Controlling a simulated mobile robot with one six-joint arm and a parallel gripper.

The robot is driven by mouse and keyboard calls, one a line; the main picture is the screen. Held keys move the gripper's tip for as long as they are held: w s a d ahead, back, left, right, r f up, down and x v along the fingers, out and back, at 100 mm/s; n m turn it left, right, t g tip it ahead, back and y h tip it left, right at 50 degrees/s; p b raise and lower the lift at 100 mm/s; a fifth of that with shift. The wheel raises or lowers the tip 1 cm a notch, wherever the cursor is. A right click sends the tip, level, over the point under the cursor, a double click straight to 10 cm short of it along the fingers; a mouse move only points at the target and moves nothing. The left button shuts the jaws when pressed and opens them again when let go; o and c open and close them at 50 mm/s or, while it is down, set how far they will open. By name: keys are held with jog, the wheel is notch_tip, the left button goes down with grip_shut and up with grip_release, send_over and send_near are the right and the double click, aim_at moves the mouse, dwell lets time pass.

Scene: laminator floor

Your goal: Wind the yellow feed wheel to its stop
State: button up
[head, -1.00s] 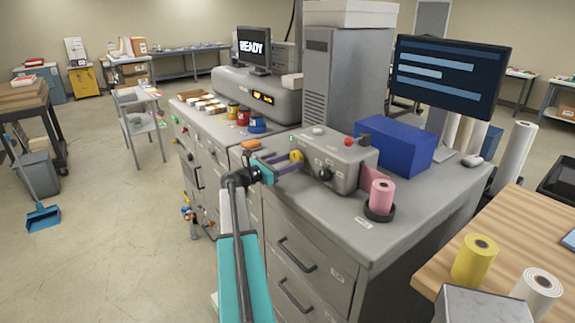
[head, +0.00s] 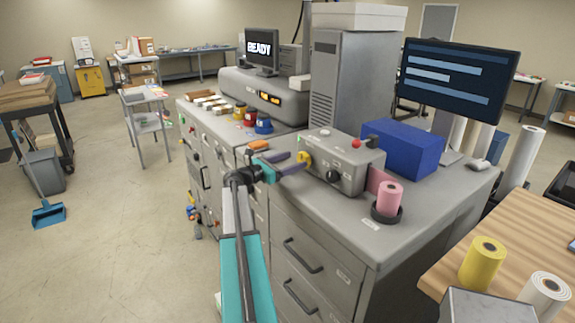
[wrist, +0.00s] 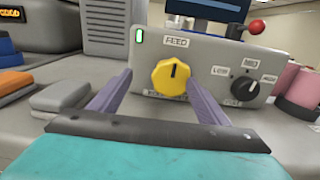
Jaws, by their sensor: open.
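The yellow feed wheel (wrist: 171,77) sits on the front of the grey control box (wrist: 215,55), under a FEED label. A black line on the wheel points up. A label below it is partly hidden. In the head view the wheel (head: 305,159) shows just beyond my fingertips. My gripper (head: 293,164) is open. In the wrist view its two purple fingers (wrist: 157,97) stand left and right of the wheel, short of it, with a clear gap on each side. I see no contact with the wheel.
A black knob (wrist: 244,89) with setting labels is right of the wheel, and a red ball-topped lever (wrist: 257,27) is above. A green light (wrist: 139,36) glows on the box. Orange (wrist: 12,82) and grey (wrist: 62,95) blocks lie left. A pink roll (head: 389,197) stands right.

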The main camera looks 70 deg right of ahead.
jog(key=shift+s+a, duration=0.5)
jog(key=shift+a, duration=0.15)
jog(key=shift+v, duration=1.5)
jog(key=p+v, duration=0.1)
jog(key=v, duration=1)
jog(key=shift+w, duration=0.4)
jog(key=shift+a+p, duration=0.15)
jog(key=shift+p, duration=0.2)
dwell(0.4)
jog(key=b+v, duration=0.5)
jog(key=v, duration=0.8)
jog(key=shift+w+a, duration=0.2)
jog(key=shift+a, duration=0.15)
jog(key=shift+f, duration=0.2)
